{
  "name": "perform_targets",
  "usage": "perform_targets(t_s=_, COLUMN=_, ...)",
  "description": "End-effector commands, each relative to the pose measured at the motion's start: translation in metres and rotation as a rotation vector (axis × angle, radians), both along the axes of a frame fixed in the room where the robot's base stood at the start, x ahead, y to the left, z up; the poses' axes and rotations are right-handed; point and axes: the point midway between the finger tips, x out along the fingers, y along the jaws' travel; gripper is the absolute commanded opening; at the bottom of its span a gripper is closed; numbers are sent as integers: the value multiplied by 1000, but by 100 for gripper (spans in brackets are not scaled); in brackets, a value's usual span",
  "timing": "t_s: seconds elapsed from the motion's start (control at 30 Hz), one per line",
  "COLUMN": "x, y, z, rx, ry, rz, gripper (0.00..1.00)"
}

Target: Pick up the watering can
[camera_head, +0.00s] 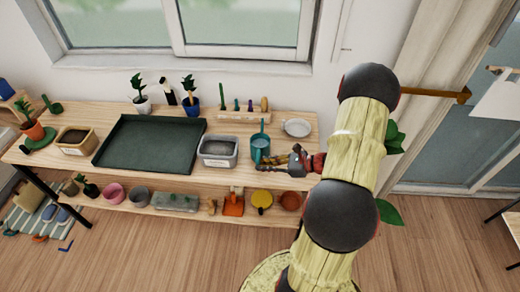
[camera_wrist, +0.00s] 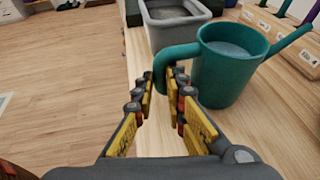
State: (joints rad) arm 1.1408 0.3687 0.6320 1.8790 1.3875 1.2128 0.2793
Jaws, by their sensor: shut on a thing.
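The teal watering can (camera_head: 260,148) stands upright on the wooden bench top, right of a grey tub. In the wrist view the watering can (camera_wrist: 228,75) shows its handle toward me and its spout pointing to the upper right. My gripper (camera_head: 263,164) reaches in from the right in the head view. In the wrist view my gripper (camera_wrist: 166,84) has its yellow-padded fingers on both sides of the can's handle, shut on it. The fingertips hide part of the handle. The can's base appears to rest on the bench.
A grey tub (camera_head: 218,151) stands close left of the can, with a dark green tray (camera_head: 150,143) beyond it. A tool rack (camera_head: 243,116) stands behind.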

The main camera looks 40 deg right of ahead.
Motion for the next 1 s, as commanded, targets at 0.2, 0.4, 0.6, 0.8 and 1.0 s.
perform_targets(t_s=0.2, x=0, y=-1, z=1, rx=-1, ry=-2, rz=0, gripper=0)
perform_targets(t_s=0.4, x=0, y=-1, z=7, rx=-2, ry=-2, rz=0, gripper=0)
perform_targets(t_s=0.6, x=1, y=-1, z=31, rx=-4, ry=-4, rz=0, gripper=0)
perform_targets(t_s=0.8, x=-26, y=-4, z=68, rx=-4, ry=-3, rz=-4, gripper=0)
perform_targets(t_s=1.0, x=-69, y=-7, z=103, rx=-1, ry=-2, rz=-7, gripper=0)
